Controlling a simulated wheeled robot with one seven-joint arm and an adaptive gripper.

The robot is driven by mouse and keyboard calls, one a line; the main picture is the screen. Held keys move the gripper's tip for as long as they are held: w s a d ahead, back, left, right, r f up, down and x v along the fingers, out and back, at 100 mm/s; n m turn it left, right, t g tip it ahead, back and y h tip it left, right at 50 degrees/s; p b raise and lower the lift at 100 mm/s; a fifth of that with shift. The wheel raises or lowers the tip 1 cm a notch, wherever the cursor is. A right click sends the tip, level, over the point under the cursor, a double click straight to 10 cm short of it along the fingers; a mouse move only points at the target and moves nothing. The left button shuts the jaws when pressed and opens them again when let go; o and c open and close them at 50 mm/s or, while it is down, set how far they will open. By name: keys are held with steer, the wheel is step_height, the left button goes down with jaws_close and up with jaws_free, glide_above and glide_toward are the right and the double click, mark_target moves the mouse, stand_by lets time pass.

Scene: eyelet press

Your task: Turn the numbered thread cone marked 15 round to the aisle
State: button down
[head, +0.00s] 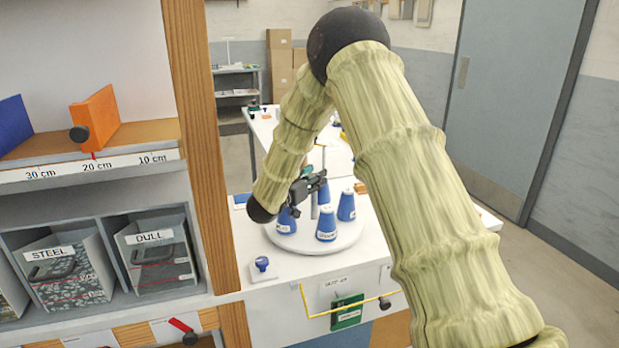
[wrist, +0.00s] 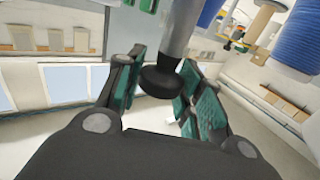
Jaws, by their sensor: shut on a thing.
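Several blue thread cones stand upright on a round white turntable (head: 325,246). One cone (head: 326,224) is at the front with a small white label, one (head: 346,207) is at the right and one (head: 286,221) at the left. The label writing is too small to read, so I cannot tell which is 15. A grey post (head: 313,208) rises from the turntable's middle. My gripper (head: 318,183) is at the post's top. Blue cones (wrist: 295,40) show at the upper right.
A blue-knobbed item (head: 262,264) stands on the white bench front, left of the turntable. A yellow rail (head: 335,312) and green box (head: 347,312) are below its edge. A wooden upright (head: 200,140) and shelving with bins (head: 160,255) are close at left.

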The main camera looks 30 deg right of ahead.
steer(key=shift+w+d+r, duration=0.1)
steer(key=shift+r, duration=0.1)
steer(key=c, duration=1.1)
jaws_free()
steer(key=shift+o, duration=0.9)
steer(key=shift+f, duration=0.15)
step_height(320, 180, up, 10)
steer(key=shift+d, duration=0.1)
